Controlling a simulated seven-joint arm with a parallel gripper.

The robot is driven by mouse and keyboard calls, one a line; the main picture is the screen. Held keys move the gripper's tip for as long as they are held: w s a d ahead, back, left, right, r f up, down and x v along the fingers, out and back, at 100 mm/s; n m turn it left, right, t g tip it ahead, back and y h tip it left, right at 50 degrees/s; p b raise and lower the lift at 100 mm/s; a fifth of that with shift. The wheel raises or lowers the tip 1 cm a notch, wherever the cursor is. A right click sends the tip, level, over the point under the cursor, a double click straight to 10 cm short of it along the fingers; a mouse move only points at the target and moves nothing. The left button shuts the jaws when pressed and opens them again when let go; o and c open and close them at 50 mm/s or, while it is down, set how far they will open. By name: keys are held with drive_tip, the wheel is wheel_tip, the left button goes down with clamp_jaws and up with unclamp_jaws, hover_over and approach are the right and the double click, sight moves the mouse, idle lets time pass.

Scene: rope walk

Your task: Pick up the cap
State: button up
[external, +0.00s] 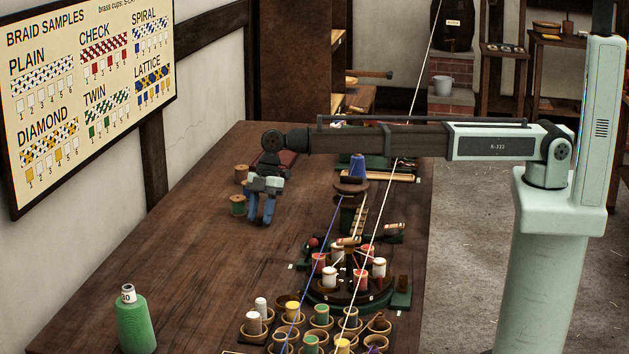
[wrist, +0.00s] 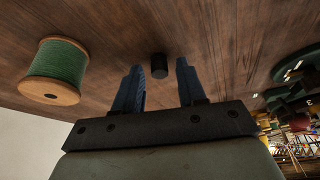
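A small dark round piece, apparently the cap (wrist: 159,66), stands on the wooden table in the wrist view. It shows between my fingertips in the picture, with a gap to each finger, and looks a little beyond them. My gripper (wrist: 160,82) is open and empty, with its two blue fingers apart. In the external view my gripper (external: 262,220) points down low over the left part of the table. I cannot make out the cap in that view.
A braiding stand (external: 345,290) with spools and taut threads is to the right. A large green cone (external: 135,325) stands at the front left.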

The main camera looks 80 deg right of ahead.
clamp_jaws()
drive_tip(key=shift+r, duration=0.1)
